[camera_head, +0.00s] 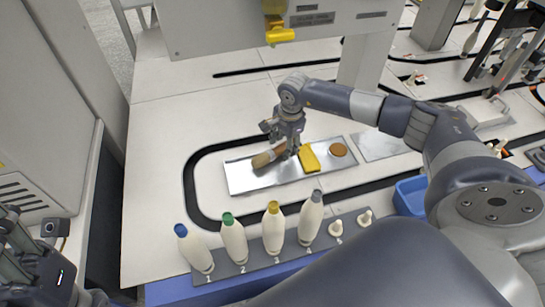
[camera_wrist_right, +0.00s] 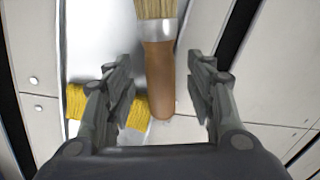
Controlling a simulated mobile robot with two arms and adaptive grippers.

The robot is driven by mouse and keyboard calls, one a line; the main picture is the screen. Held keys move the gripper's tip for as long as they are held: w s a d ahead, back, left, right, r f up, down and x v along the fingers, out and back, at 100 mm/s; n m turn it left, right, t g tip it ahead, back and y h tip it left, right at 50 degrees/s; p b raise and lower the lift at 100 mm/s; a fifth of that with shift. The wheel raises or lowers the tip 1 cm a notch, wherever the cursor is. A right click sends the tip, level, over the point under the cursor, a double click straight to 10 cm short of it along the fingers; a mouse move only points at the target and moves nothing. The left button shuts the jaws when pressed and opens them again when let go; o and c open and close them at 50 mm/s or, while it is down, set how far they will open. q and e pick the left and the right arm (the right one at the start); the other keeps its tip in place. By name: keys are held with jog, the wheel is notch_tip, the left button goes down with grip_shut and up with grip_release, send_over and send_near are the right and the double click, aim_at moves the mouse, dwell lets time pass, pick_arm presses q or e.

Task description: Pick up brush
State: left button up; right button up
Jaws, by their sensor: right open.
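The brush (camera_head: 265,158) lies on the metal tray (camera_head: 240,180), with its bristle end to the left and its handle partly hidden by my right gripper (camera_head: 288,150). In the right wrist view, the brush's wooden handle (camera_wrist_right: 159,85) runs between the two spread fingers of my right gripper (camera_wrist_right: 160,72). There is a gap on each side, so the gripper is open and not holding it. The pale bristles and metal collar are at the top of that view. Part of my left arm shows at the lower left edge of the head view; its finger state is unclear.
A yellow sponge-like block (camera_head: 309,158) lies right beside the gripper, and a brown disc (camera_head: 338,150) farther right on the tray. Several bottles with coloured caps stand in a grey rack (camera_head: 235,272) in front. A blue bin (camera_head: 410,196) is at the right.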

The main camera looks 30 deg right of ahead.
jog(key=shift+w+f, duration=0.1)
jog(key=shift+f, duration=0.5)
grip_shut()
jog(key=shift+r, duration=0.1)
